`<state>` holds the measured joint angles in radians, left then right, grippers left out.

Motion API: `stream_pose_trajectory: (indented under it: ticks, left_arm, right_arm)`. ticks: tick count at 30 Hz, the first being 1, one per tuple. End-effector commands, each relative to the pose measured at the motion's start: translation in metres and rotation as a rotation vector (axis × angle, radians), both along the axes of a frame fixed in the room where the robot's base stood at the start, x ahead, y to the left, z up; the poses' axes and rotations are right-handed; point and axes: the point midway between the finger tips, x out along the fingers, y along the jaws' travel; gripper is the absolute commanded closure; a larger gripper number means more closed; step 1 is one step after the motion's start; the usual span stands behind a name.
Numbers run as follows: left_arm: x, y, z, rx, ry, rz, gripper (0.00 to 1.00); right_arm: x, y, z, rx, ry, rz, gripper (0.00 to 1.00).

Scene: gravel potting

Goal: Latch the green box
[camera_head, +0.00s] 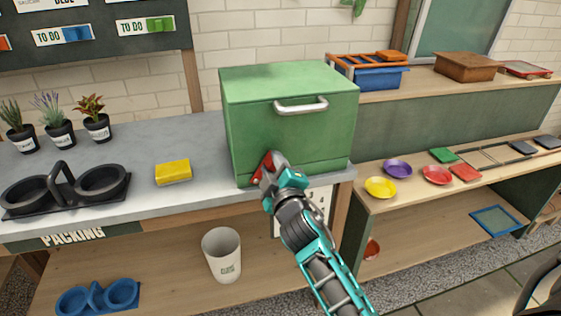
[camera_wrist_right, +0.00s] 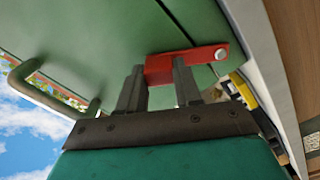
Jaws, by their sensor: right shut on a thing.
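The green box (camera_head: 290,125) stands on the grey counter with its lid closed and a grey handle (camera_head: 301,106) on its front. A red latch (camera_head: 266,163) sits low on the box front, partly hidden by my right gripper (camera_head: 268,170). In the right wrist view the red latch (camera_wrist_right: 187,63) is a bar with a round pivot at one end, lying across the seam of the green box (camera_wrist_right: 120,40). My right gripper (camera_wrist_right: 160,88) is shut on the latch bar, with one finger on each side. My left gripper is not in view.
A yellow sponge-like block (camera_head: 173,172) and a black double holder (camera_head: 68,190) lie on the counter (camera_head: 140,150) left of the box. Potted plants (camera_head: 58,127) stand further left. A lower shelf with coloured saucers (camera_head: 381,187) is on the right. A white bin (camera_head: 222,254) stands below.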

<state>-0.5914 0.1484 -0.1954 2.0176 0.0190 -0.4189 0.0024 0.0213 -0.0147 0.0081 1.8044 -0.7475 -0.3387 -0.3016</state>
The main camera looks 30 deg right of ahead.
Motion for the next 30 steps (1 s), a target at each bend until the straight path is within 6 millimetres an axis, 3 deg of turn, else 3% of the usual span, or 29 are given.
stream_pose_trajectory:
  ticks: [1, 15, 30]
  left_arm:
    - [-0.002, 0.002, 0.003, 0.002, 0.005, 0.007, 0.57]
    - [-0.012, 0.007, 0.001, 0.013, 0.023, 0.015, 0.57]
    - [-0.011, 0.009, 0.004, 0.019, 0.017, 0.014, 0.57]
  right_arm:
    - [0.002, 0.003, 0.007, -0.045, 0.005, 0.001, 1.00]
    - [0.008, 0.028, 0.014, -0.417, 0.091, -0.001, 1.00]
    - [0.011, 0.038, 0.014, -0.566, 0.128, -0.002, 1.00]
